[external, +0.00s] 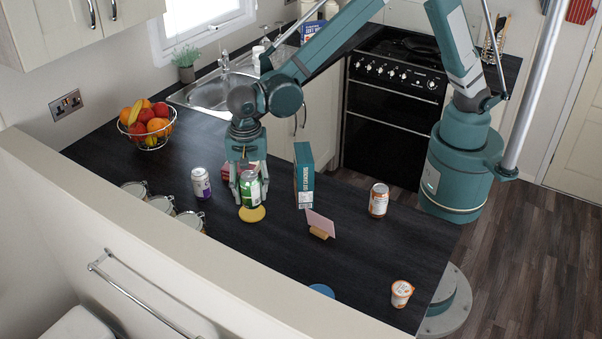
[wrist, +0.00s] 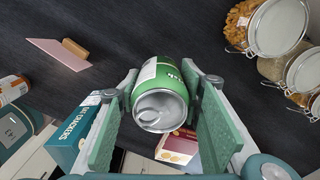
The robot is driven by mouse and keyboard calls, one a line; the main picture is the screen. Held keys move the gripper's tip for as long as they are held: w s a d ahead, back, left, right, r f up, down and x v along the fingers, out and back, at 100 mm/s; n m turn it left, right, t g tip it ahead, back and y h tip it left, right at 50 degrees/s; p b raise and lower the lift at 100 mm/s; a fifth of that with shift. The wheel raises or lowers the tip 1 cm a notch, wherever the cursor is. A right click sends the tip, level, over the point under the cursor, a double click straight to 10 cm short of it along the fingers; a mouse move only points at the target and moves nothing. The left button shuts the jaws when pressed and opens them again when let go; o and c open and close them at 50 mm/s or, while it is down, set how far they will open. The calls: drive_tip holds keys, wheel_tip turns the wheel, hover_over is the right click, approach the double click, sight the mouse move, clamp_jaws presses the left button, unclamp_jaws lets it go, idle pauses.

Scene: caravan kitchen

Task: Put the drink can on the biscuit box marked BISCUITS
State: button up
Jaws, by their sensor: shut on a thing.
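A green drink can (external: 250,190) is between the fingers of my gripper (external: 249,188), which is shut on its sides. In the wrist view the can (wrist: 160,95) shows its silver top towards the camera. In the external view it is upright over a yellow disc (external: 252,214); I cannot tell whether they touch. A dark red box (external: 225,172) lies low behind my gripper, mostly hidden. Its red and cream end shows below the can in the wrist view (wrist: 178,147); its lettering is unreadable. A teal box (external: 304,175) stands right of my gripper, with CRACKERS lettering in the wrist view (wrist: 73,128).
A purple-and-white can (external: 201,183) stands close left of my gripper. Clip-top jars (external: 160,203) line the left edge. The front middle worktop is mostly clear.

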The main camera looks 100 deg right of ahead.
drive_tip(key=d+r+m, duration=0.2)
drive_tip(key=d+r, duration=0.1)
drive_tip(key=d, duration=2.8)
drive_tip(key=shift+s+r+m+b, duration=0.15)
drive_tip(key=shift+r+m+b, duration=0.05)
drive_tip(key=shift+m+b, duration=0.2)
drive_tip(key=shift+f, duration=3.15)
drive_tip(key=shift+f, duration=0.1)
drive_tip(key=shift+f, duration=1.75)
drive_tip(key=shift+f, duration=0.15)
drive_tip(key=o, duration=1)
drive_tip(key=shift+o, duration=0.2)
